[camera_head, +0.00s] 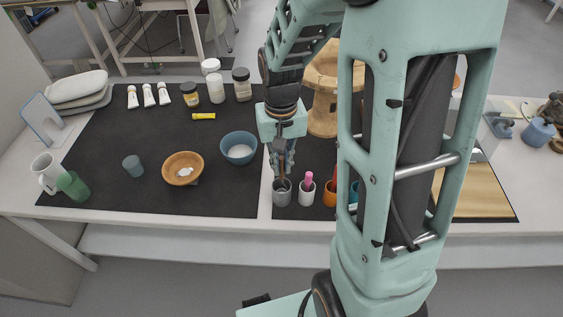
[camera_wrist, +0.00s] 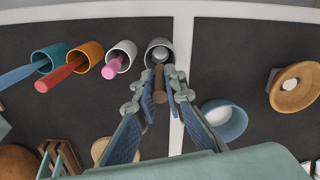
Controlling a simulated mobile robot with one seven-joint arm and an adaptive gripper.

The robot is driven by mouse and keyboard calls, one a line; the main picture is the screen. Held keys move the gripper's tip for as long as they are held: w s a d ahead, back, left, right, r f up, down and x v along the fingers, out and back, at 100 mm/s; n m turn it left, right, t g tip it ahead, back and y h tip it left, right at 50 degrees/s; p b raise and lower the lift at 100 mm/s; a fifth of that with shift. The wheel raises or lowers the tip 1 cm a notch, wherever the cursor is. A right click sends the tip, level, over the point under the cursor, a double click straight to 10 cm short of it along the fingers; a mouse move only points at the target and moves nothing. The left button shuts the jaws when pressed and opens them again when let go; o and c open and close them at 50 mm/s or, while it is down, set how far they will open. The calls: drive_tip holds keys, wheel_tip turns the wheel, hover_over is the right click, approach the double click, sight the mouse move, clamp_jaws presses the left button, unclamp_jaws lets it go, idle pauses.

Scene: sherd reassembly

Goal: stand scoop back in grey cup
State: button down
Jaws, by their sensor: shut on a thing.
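The grey cup (camera_head: 281,197) stands upright near the front edge of the dark mat; in the wrist view it is at top centre (camera_wrist: 148,48). My gripper (camera_head: 281,170) is above the cup, pointing down. It is shut on the scoop's brown handle (camera_wrist: 159,84), which shows between the fingers. The scoop's pale round end shows at the cup's mouth (camera_wrist: 158,54). I cannot tell how deep it sits inside or whether it touches the cup.
A white cup with a pink tool (camera_head: 306,192) stands close right of the grey cup. An orange cup (camera_head: 330,196) and a teal cup (camera_wrist: 48,59) follow. A blue bowl (camera_head: 238,149) and a wooden bowl (camera_head: 170,170) lie left. My arm hides much of the right side.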

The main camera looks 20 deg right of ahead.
drive_tip(key=c, duration=1.9)
unclamp_jaws()
wheel_tip(320, 180, up, 12)
drive_tip(key=shift+r, duration=0.1)
drive_tip(key=shift+w, duration=0.1)
